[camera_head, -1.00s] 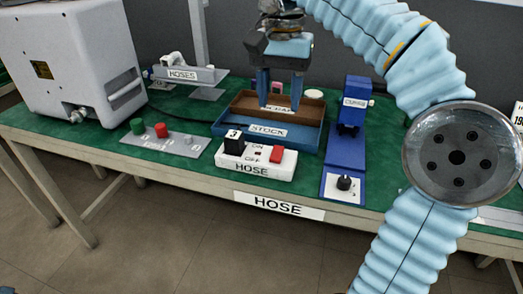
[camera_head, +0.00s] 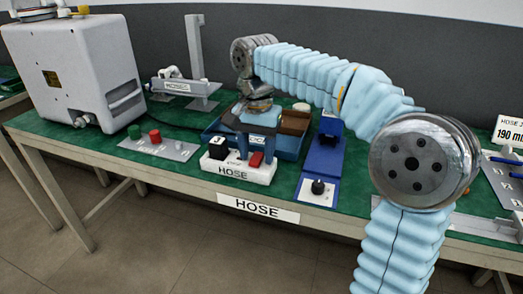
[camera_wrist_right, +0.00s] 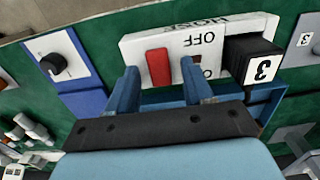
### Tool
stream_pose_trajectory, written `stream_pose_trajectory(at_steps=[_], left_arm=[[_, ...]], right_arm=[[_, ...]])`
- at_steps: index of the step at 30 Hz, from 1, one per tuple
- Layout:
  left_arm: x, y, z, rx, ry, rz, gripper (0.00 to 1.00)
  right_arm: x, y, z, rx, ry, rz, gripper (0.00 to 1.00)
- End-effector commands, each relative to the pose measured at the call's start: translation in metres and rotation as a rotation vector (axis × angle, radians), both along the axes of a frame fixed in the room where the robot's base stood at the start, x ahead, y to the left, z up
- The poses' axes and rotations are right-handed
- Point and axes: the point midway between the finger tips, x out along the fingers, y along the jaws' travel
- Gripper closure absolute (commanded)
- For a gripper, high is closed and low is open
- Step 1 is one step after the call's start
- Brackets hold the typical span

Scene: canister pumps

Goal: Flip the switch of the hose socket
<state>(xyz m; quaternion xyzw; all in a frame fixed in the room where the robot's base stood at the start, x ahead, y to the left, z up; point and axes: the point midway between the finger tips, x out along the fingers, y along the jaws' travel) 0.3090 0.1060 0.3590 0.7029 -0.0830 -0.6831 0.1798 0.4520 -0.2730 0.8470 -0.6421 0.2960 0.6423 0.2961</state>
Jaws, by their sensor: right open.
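The hose socket (camera_head: 235,174) is a white block marked HOSE at the table's front edge. It carries a red rocker switch (camera_head: 257,159) at its right end and a black plug (camera_head: 219,148) marked 3 at its left. My right gripper (camera_head: 257,156) is open above the socket, with its blue fingers on either side of the red switch. In the right wrist view the red switch (camera_wrist_right: 158,67) shows between the fingertips, beside the OFF print; the black plug (camera_wrist_right: 252,59) is to the right. Contact cannot be told. My left gripper is not in view.
A blue stock tray (camera_head: 288,146) stands behind the socket, partly hidden by my gripper. A blue stand with a black knob (camera_head: 318,186) is close on the right. A grey button panel (camera_head: 160,147) and a large white machine (camera_head: 75,75) are on the left.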

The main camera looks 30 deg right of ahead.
Motion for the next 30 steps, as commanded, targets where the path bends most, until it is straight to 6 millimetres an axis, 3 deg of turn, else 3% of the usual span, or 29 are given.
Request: stream_pose_trajectory(at_steps=[5,12,15,30], left_arm=[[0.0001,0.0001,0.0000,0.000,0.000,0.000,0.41],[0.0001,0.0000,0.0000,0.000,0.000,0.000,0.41],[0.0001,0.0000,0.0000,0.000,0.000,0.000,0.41],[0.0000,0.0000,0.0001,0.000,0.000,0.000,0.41]], right_arm=[[-0.0001,-0.0001,0.0002,0.000,0.000,0.000,0.52],[-0.0002,-0.0002,0.0005,0.000,0.000,0.000,0.89],[-0.0002,-0.0002,0.0006,0.000,0.000,0.000,1.00],[-0.0002,-0.0003,0.0009,-0.001,-0.001,0.000,1.00]])
